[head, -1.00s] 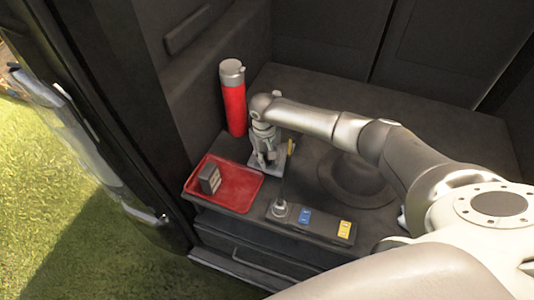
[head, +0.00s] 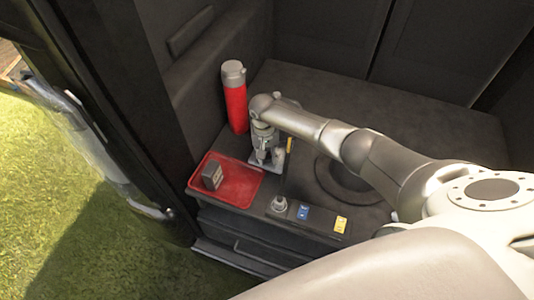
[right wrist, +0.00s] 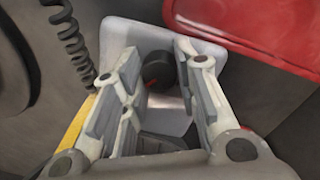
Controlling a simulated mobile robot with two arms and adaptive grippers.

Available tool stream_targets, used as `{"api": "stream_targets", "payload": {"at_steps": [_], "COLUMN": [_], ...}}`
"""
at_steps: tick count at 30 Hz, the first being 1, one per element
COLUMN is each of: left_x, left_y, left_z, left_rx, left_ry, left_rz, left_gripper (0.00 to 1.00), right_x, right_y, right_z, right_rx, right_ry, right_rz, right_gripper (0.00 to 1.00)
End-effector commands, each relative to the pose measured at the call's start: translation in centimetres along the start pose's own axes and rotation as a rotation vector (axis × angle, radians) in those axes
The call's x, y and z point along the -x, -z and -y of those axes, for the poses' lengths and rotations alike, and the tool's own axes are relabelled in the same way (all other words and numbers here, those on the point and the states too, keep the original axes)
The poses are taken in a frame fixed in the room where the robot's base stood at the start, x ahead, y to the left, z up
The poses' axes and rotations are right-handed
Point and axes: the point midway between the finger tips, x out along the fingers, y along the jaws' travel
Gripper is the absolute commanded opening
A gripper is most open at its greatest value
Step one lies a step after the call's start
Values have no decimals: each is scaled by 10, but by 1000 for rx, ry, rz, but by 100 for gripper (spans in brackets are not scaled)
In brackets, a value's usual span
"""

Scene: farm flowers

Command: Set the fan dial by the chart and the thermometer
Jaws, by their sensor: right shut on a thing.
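The fan dial (right wrist: 152,78) is a round black knob with a small red mark, on a pale plate (right wrist: 117,40) in the right wrist view. My right gripper (right wrist: 160,62) is around the dial, one finger on each side, shut on it. In the head view, my right gripper (head: 263,156) points down at the plate behind the red tray, and its fingers hide the dial. I cannot make out the chart or thermometer for certain. My left gripper is not in view.
A red tray (head: 245,196) holds a small dark grey block (head: 212,175). A red flask (head: 235,100) with a grey lid stands behind. A metal knob (head: 279,204), a blue label (head: 303,212) and a yellow label (head: 340,225) line the console's front.

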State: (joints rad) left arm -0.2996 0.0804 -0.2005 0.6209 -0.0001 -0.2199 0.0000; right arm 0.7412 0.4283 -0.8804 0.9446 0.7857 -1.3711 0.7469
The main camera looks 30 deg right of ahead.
Motion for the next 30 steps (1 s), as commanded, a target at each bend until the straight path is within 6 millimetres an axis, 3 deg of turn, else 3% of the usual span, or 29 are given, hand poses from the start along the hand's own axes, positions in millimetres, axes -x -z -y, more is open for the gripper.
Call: {"api": "stream_targets", "payload": {"at_steps": [5, 6, 10, 22, 26, 30], "left_x": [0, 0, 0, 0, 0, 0], "left_y": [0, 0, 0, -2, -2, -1], "left_z": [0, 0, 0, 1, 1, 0], "left_rx": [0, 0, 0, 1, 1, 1], "left_ry": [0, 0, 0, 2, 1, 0], "left_rz": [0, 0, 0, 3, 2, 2], "left_gripper": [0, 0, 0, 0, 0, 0], "right_x": [0, 0, 0, 4, 19, 47], "right_y": [0, 0, 0, 1, 1, 1], "right_z": [0, 0, 0, 0, 0, 0], "right_rx": [1, 1, 1, 1, 2, 2], "right_ry": [0, 0, 0, 1, 2, 3], "right_rz": [-1, -1, -1, -1, -2, -4], "right_gripper": [4, 33, 50, 51, 51, 51]}}
